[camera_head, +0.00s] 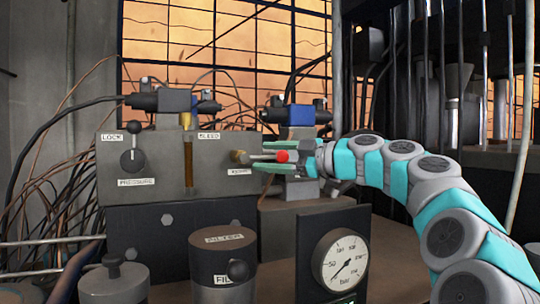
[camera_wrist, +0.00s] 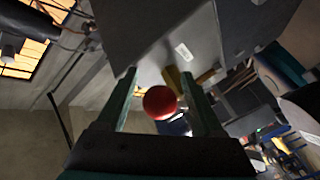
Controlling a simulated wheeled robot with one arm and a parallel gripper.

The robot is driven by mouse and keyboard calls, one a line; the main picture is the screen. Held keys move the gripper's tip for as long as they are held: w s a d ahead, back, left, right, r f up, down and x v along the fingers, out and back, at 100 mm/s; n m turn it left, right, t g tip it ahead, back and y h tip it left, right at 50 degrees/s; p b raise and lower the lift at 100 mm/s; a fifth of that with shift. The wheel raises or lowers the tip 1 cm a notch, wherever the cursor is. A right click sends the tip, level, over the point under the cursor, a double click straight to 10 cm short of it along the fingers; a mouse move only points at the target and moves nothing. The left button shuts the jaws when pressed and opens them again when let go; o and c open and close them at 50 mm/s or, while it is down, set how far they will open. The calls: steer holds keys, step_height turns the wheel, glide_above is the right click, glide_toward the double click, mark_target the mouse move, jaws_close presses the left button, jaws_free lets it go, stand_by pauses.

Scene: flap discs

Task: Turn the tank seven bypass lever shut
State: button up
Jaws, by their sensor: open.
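A lever with a red ball knob (camera_head: 282,156) and a pale rod sticks out to the right from a brass boss (camera_head: 239,157) on the grey block's front. A small white label (camera_head: 240,171) below it is too small to read surely. My gripper (camera_head: 266,155) comes from the right with its teal fingers open, one above and one below the rod and knob.
The grey block (camera_head: 215,180) also carries a black-knobbed lever (camera_head: 133,154) between LOCK and PRESSURE labels. A FILTER canister (camera_head: 222,265) and a pressure gauge (camera_head: 341,262) stand in front, below my arm. Cables hang at left.

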jaws_close()
stand_by(0.5)
stand_by(0.9)
